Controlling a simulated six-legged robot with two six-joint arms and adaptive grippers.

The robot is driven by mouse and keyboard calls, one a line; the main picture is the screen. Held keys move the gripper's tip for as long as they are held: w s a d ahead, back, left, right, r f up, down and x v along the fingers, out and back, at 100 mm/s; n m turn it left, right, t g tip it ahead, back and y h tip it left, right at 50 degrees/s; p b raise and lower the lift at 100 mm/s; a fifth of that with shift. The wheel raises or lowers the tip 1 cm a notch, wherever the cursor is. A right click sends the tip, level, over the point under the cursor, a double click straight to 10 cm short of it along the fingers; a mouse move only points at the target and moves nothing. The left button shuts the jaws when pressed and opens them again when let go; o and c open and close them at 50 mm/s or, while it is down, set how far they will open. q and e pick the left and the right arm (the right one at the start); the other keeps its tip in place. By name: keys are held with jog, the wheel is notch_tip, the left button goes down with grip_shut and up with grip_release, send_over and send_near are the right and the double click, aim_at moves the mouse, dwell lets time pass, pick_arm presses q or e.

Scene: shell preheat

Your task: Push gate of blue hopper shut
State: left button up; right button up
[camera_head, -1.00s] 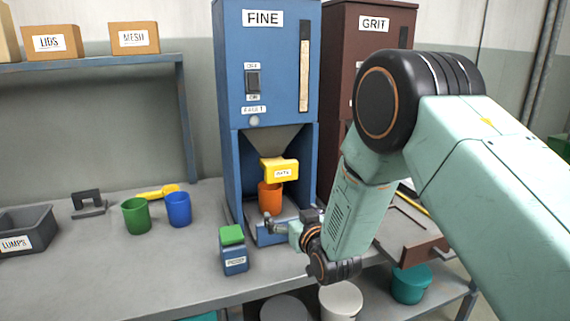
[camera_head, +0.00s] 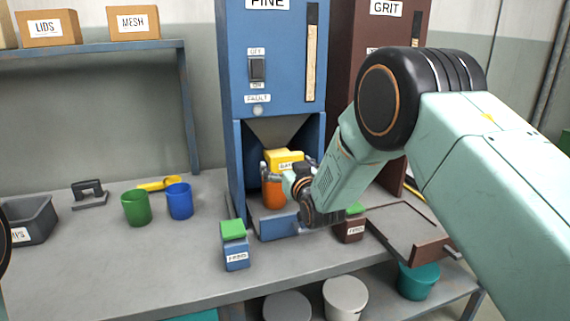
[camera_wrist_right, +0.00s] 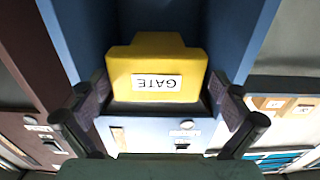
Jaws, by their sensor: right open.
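The blue hopper (camera_head: 268,60), labelled FINE, stands at the back of the bench. Its yellow gate (camera_head: 281,157) sits under the funnel, above an orange cup (camera_head: 274,195). My right gripper (camera_head: 285,172) is in front of the gate, partly covering it. In the right wrist view, the gate (camera_wrist_right: 157,66) is upside down, with its GATE label facing me. The open fingers of my right gripper (camera_wrist_right: 160,118) show on either side below it, with nothing held. Whether they touch the gate I cannot tell. My left gripper is out of view.
A brown GRIT hopper (camera_head: 378,45) stands right of the blue one. A blue box with a green top (camera_head: 235,256) stands in front. Green (camera_head: 136,208) and blue (camera_head: 179,202) cups are at left. A brown-edged tray (camera_head: 405,230) is at right.

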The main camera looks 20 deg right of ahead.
jog(key=shift+w+d+r, duration=0.15)
jog(key=shift+w+d, duration=0.05)
jog(key=shift+w, duration=0.15)
jog(key=shift+w+a, duration=0.1)
jog(key=shift+w, duration=0.1)
jog(key=shift+c, duration=0.2)
jog(key=shift+s, duration=0.15)
jog(key=c, duration=1.5)
jog(key=shift+o, duration=0.2)
